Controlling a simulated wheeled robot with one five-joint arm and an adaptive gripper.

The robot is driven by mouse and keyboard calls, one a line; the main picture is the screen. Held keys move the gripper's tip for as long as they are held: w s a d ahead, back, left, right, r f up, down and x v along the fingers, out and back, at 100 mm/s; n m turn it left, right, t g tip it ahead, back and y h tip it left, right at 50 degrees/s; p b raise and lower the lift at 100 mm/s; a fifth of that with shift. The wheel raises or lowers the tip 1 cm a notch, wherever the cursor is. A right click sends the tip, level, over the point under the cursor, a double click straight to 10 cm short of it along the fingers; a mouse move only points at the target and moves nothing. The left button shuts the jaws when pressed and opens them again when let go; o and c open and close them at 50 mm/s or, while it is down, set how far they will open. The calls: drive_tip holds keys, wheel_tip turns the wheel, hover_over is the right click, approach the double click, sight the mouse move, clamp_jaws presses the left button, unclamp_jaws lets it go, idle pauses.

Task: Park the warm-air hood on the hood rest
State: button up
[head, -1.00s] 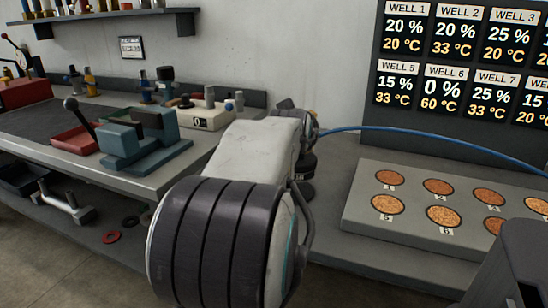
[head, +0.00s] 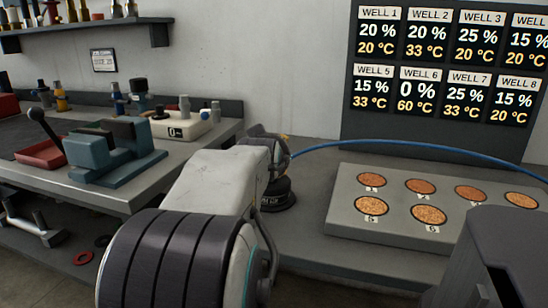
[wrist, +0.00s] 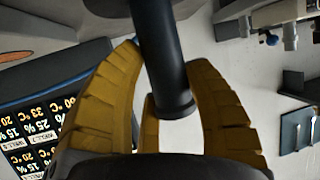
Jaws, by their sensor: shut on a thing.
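My gripper (wrist: 162,65) is shut on the black cylindrical handle of the warm-air hood (wrist: 160,40); its yellow fingers close around the handle in the wrist view. In the head view my gripper (head: 268,148) is mostly hidden behind my pale arm. The dark, round, flared hood (head: 278,195) shows below it, with partly hidden white lettering. It is low over the grey bench; I cannot tell whether it touches. I cannot pick out the hood rest with certainty.
A blue hose (head: 400,143) arcs right from near the gripper. A grey block of numbered wells (head: 395,232) sits right of the hood, below the readout board (head: 430,95). On the left bench are a teal fixture (head: 110,155) and a white scale (head: 180,127).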

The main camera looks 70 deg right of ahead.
drive_tip(key=o, duration=1.2)
drive_tip(key=shift+f, duration=0.1)
drive_tip(key=shift+r, duration=0.25)
drive_tip(key=p+v, duration=0.1)
drive_tip(key=v, duration=1.1)
drive_tip(key=shift+p, duration=0.35)
